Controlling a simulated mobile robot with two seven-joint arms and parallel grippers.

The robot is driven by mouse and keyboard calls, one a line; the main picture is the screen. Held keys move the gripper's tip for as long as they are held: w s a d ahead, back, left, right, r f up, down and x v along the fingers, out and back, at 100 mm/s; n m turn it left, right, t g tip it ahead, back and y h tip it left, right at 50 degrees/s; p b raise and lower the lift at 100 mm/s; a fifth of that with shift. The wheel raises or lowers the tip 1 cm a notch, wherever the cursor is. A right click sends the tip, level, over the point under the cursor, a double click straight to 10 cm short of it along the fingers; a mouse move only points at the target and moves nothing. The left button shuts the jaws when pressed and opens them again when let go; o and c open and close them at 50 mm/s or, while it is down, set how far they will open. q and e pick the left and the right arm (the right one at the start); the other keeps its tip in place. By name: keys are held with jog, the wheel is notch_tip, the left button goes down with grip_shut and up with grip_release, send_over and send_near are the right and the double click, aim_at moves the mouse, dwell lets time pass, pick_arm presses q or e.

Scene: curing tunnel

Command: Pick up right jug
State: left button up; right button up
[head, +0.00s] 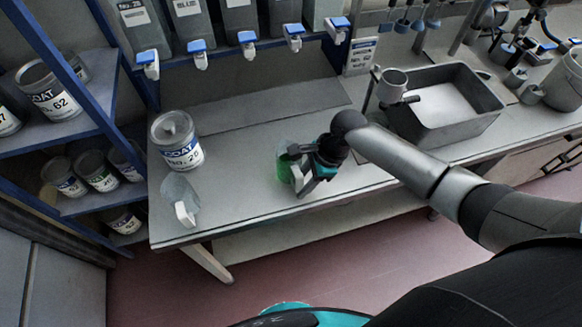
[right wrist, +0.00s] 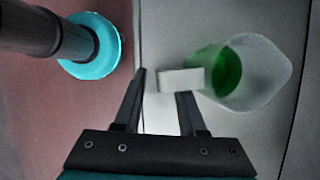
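The right jug is clear with green liquid inside; it stands on the bench (head: 240,215) in the head view (head: 284,166), partly hidden by my right gripper. In the right wrist view the jug (right wrist: 255,72) shows from above with its white handle (right wrist: 181,80) pointing toward my fingers. My right gripper (head: 299,168) is at the jug's handle side. Its fingers (right wrist: 162,85) are apart, and the handle's block covers the tip of one finger; I see no grip on it. Another clear jug (head: 180,199) with a white handle stands to the left. My left gripper is not in view.
A paint can (head: 176,142) stands behind the left jug. A grey basin (head: 445,118) with a metal cup (head: 391,86) near its left edge is to the right. Containers with blue-topped taps (head: 198,50) hang over the back. The bench's front is clear.

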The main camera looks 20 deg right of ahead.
grip_shut()
dwell(1.1)
